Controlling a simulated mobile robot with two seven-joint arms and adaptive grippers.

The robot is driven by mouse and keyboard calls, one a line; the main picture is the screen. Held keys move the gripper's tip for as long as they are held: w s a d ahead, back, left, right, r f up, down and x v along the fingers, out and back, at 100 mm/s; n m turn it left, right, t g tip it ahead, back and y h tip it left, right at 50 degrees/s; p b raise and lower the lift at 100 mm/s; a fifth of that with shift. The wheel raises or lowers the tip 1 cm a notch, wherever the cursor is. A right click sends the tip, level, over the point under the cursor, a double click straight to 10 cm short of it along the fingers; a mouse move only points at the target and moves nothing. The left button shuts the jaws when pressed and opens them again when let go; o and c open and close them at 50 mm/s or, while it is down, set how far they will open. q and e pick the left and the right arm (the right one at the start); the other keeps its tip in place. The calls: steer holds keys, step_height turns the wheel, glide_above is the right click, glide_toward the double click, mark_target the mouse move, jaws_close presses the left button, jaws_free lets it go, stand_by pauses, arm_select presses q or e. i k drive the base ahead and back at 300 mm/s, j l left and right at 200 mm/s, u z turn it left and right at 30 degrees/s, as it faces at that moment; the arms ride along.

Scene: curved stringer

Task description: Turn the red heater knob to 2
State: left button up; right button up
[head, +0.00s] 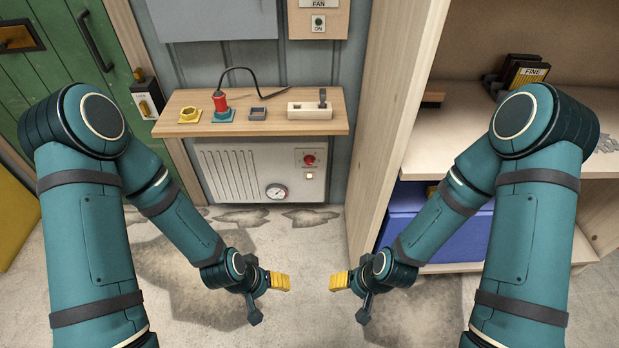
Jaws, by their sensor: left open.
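The red heater knob (309,160) sits on a small panel at the upper right of the white heater (232,160), below the wooden shelf. The knob is small here, and I cannot read its setting. A round gauge (276,191) and a small light-coloured button (309,175) are near it. My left gripper (272,283), with yellow finger pads, is open and empty, in front of and below the heater. My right gripper (350,282) is to its right, apart from everything; its jaw opening cannot be made out. Neither gripper touches the knob.
The wooden shelf (250,125) juts out above the heater, holding a yellow ring (190,115), a red plug-like piece with a black cable (220,104) and a lever block (311,109). A wooden cabinet side (385,120) stands right of the heater. Floor in front is clear.

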mark_target(308, 160)
steer(key=i+z, duration=0.35)
steer(key=i+j+z, duration=0.1)
steer(key=z, duration=0.25)
steer(key=i+j+z, duration=0.2)
steer(key=i+z, duration=0.15)
